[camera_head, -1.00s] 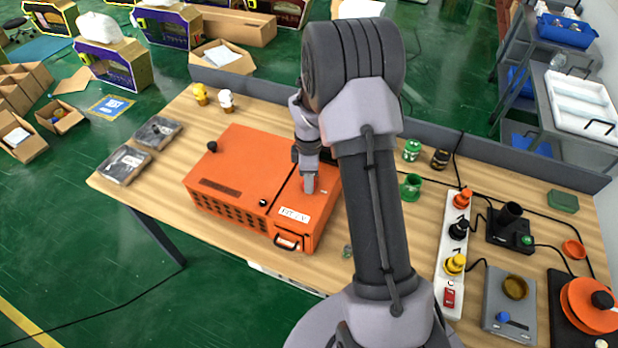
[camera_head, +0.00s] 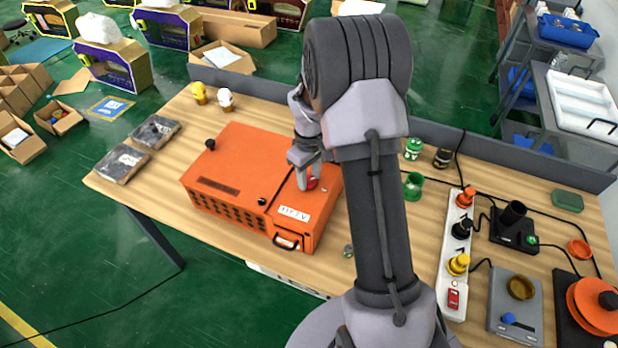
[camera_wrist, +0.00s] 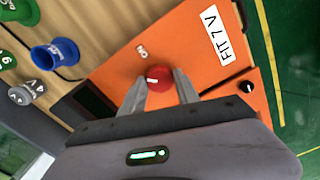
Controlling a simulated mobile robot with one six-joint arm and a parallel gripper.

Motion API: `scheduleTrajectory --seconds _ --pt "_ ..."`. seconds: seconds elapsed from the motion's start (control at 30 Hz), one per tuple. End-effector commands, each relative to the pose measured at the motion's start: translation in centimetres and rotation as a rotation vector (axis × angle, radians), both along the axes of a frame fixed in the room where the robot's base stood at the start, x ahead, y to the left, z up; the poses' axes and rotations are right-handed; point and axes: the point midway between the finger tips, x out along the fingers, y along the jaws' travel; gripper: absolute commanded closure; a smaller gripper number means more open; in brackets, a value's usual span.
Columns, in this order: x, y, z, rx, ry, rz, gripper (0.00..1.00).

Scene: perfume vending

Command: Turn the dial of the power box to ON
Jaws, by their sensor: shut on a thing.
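The power box (camera_head: 235,165) is a large orange case on the wooden table, left of my arm. Its dial is a round red knob (camera_wrist: 158,79) with a white mark, on the box's top face; it also shows in the head view (camera_head: 312,183). My gripper (camera_wrist: 160,84) is over the box top with its two fingers on either side of the dial, shut on it. A small white label (camera_wrist: 142,51) is beside the dial. A white plate reading "FIT 7V" (camera_wrist: 217,36) is on the same face.
A small black knob (camera_wrist: 246,87) is near the box edge. A power strip (camera_head: 456,250) with coloured plugs stands right of my arm. Green and blue cups (camera_wrist: 62,52) are beside the box. Two dark grey slabs (camera_head: 124,163) lie at the table's left.

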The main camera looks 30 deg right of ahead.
Motion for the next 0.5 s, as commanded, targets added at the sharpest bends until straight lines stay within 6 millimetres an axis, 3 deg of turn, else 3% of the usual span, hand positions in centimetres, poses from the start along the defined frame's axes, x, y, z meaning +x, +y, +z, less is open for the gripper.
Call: scheduleTrajectory --seconds 0.5 --pt "0.07 -0.03 -0.07 -0.001 -0.002 -0.474 1.0"
